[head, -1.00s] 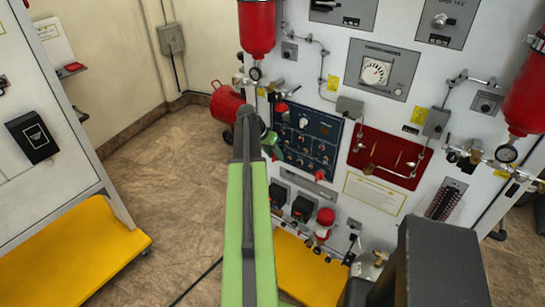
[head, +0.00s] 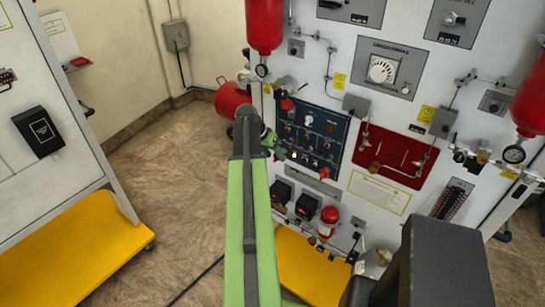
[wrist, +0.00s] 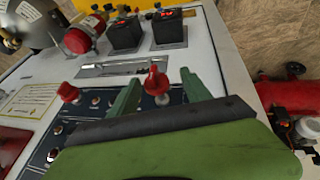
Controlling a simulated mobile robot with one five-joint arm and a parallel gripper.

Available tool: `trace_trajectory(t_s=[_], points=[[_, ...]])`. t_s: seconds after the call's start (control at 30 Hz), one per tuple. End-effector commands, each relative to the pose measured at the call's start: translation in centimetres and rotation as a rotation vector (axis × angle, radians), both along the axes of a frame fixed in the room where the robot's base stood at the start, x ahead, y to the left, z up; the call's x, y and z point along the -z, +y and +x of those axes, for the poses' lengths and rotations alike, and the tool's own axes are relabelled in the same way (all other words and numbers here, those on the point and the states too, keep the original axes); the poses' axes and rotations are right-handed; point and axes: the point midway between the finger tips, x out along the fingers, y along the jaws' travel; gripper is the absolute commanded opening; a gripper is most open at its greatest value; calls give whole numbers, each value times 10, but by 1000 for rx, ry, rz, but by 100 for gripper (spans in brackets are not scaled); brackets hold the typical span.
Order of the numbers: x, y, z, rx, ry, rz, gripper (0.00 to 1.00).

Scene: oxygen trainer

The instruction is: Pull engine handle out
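A dark blue control panel (head: 312,128) is set in the white trainer wall. In the wrist view two red handles stand out along its edge. One red handle (wrist: 156,80) is between the fingers of my gripper (wrist: 160,76); the other red handle (wrist: 68,92) is outside them to the left and shows in the head view (head: 324,174). I cannot read which is the engine handle. My gripper is open, its green fingers on either side of the handle, with gaps visible. In the head view my gripper (head: 277,152) is at the panel's lower left and hides the handle between its fingers.
Black boxes with red switches (wrist: 125,33) and a red-capped fitting (head: 329,215) are below the panel. A red tank (head: 232,99) stands left of it. A yellow base (head: 310,272) juts out below. A white cabinet (head: 50,170) stands left; the floor between is open.

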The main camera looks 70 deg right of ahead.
Motion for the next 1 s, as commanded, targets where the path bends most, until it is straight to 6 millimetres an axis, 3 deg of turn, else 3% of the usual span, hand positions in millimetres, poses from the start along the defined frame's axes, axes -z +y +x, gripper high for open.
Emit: trace_trajectory(t_s=[0.27, 0.8, 1.0], points=[[-10, 2, 0, 1, 3, 0, 56], [-129, 41, 39, -1, 1, 0, 56], [-154, 52, 49, 1, 1, 0, 56]])
